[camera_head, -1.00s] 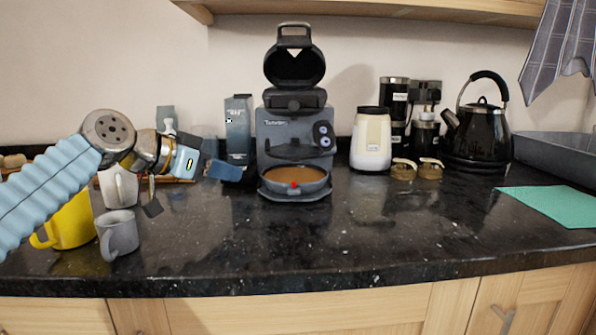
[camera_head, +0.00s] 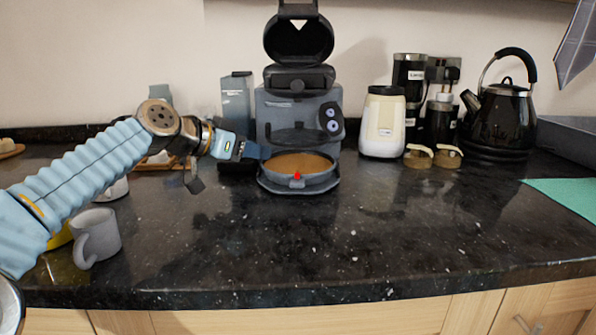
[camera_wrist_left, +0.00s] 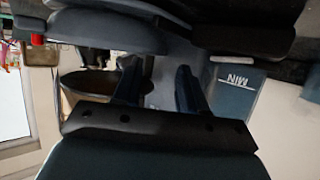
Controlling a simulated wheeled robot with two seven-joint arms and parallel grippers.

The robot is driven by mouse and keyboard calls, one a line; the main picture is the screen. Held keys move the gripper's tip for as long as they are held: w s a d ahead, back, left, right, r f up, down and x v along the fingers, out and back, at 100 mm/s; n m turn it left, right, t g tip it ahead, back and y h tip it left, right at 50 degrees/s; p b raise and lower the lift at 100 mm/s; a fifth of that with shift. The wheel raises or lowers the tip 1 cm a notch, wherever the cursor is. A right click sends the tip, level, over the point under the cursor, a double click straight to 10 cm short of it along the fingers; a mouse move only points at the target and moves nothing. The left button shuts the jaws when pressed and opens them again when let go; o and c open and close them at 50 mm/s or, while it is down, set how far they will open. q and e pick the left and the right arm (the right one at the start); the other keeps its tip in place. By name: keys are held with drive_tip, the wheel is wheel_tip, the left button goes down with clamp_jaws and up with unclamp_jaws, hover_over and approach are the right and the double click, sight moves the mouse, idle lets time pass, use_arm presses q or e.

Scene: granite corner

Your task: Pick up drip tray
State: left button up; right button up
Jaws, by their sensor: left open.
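The drip tray (camera_head: 318,184) is a round dark grey tray with a brown inside and a small red spot on its front rim. It sits at the foot of the grey coffee machine (camera_head: 275,118), whose lid stands raised. My left gripper (camera_head: 262,153) is just left of the tray, beside its rim; I cannot tell whether it touches. In the left wrist view its two dark fingers (camera_wrist_left: 158,85) are apart, with no object clearly between them. My right gripper is not in view.
A grey mug (camera_head: 103,232) stands at the left front. A cream canister (camera_head: 383,122), small jars (camera_head: 418,156) and a black kettle (camera_head: 500,118) stand to the right. A green mat (camera_head: 565,195) lies far right. The counter in front of the machine is clear.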

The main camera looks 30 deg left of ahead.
sight(287, 157)
use_arm(q)
drive_tip(key=p+x, duration=0.1)
drive_tip(key=x, duration=0.2)
drive_tip(key=shift+w+d, duration=0.2)
drive_tip(key=shift+w, duration=0.05)
drive_tip(key=shift+w+d+f, duration=0.1)
drive_tip(key=shift+w+f, duration=0.25)
drive_tip(key=shift+w, duration=0.1)
clamp_jaws()
